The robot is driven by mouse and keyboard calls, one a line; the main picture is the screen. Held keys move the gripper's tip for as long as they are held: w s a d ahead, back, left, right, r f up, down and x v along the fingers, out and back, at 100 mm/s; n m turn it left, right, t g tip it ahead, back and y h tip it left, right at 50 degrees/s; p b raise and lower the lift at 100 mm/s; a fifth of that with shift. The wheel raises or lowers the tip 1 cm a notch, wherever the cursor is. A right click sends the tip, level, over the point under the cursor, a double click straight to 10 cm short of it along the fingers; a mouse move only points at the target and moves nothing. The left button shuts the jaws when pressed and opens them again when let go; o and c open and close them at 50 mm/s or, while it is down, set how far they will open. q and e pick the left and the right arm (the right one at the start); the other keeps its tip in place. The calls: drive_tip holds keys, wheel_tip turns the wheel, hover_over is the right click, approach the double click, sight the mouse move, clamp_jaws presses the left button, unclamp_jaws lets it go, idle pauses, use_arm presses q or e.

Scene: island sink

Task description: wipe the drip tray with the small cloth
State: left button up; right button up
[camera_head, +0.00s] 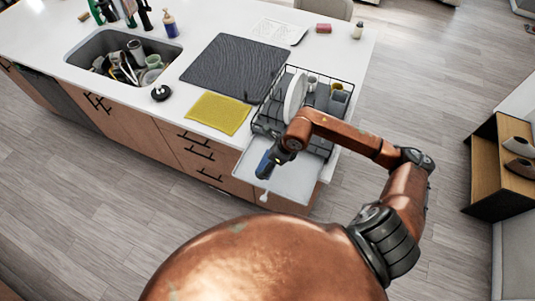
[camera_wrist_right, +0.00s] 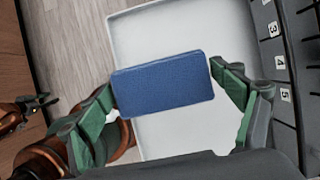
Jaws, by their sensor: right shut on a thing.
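The drip tray (camera_head: 290,183) is a shallow white tray jutting out from under the dish rack over the counter's front edge; it fills the middle of the wrist view (camera_wrist_right: 142,32). My right gripper (camera_head: 268,160) hangs above the tray's left part. In the wrist view its green fingers (camera_wrist_right: 163,87) are shut on the opposite ends of the small blue cloth (camera_wrist_right: 163,86), which looks like a thick flat block. Whether the cloth touches the tray is unclear. A dark gripper-like part, perhaps my left gripper (camera_wrist_right: 38,104), shows small at the wrist view's left edge.
The black wire dish rack (camera_head: 262,121) holds a white plate (camera_head: 294,97) and cups. Left of it lie a yellow cloth (camera_head: 219,113) and a dark mat (camera_head: 233,66). The sink (camera_head: 88,47) is full of dishes. Floor is open before the cabinets.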

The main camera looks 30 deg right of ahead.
drive_tip(key=shift+w+r+p, duration=0.2)
drive_tip(key=shift+r+p, duration=0.1)
drive_tip(key=shift+r, duration=0.55)
drive_tip(key=shift+s+r+p, duration=0.1)
drive_tip(key=shift+r+p, duration=0.4)
drive_tip(key=shift+r, duration=0.75)
